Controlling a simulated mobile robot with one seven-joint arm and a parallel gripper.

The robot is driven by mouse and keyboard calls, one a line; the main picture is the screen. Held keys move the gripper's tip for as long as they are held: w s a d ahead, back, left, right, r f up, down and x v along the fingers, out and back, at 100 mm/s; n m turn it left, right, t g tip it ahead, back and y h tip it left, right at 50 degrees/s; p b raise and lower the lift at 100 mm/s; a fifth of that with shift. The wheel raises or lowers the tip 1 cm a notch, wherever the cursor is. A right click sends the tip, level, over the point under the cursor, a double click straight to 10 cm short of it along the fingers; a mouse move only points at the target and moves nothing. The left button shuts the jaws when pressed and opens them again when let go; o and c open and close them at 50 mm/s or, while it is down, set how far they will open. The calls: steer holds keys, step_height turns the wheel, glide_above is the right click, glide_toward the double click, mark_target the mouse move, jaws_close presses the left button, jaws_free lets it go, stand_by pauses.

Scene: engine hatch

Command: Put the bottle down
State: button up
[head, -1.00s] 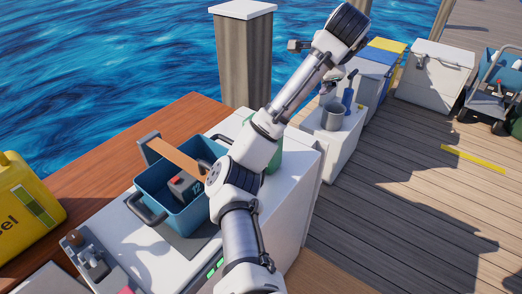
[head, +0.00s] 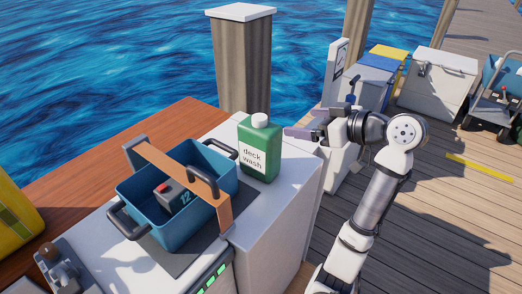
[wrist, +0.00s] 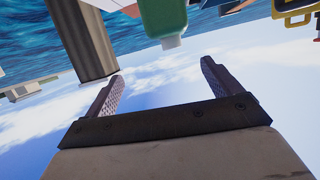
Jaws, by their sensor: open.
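The green deck wash bottle (head: 259,150) with a white cap stands upright on the white hatch top (head: 270,205), near its back right end. My gripper (head: 293,133) is just right of the bottle in the head view, its fingers pointing left toward it. In the wrist view my gripper (wrist: 160,80) shows two spread fingers with nothing between them. The bottle (wrist: 164,18) appears upside down there, beyond the fingertips and apart from them.
A wooden post (head: 242,65) rises behind. White and blue boxes (head: 375,75) stand at the back right.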

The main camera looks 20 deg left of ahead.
mark_target(266, 124)
steer(key=shift+n+g+y, duration=0.3)
steer(key=shift+n, duration=0.2)
steer(key=x, duration=0.2)
steer(key=p+x, duration=0.1)
steer(key=x, duration=0.2)
steer(key=s+x, duration=0.1)
steer(key=x, duration=0.2)
steer(key=shift+a+f, duration=0.3)
steer(key=shift+f, duration=0.05)
steer(key=shift+f+p+x, duration=0.15)
steer(key=shift+p+x, duration=0.35)
steer(key=shift+x, duration=0.85)
steer(key=shift+f+p+x, duration=0.2)
steer(key=shift+p+x, duration=0.3)
steer(key=shift+x, duration=0.85)
steer(key=shift+s, duration=0.2)
steer(key=shift+c, duration=0.2)
steer(key=shift+d, duration=0.1)
jaws_close()
steer(key=shift+r, duration=0.15)
